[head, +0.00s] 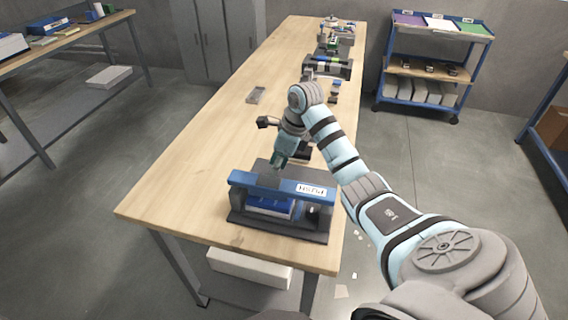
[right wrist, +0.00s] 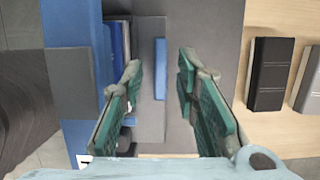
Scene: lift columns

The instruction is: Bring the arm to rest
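My right arm comes in from the lower right in the head view and reaches over the wooden workbench (head: 185,185). Grey and blue parts of the fixture (right wrist: 73,70) lie beyond and left of the fingers. Whether the fingertips touch anything I cannot tell. My left gripper is not in view.
The blue-barred fixture carries a white label and has a blue block (head: 270,206) under its bar. A small grey plate (head: 256,95) lies further back on the bench. Several devices stand at the far end. A blue shelf cart (head: 428,70) stands back right. The bench's left side is clear.

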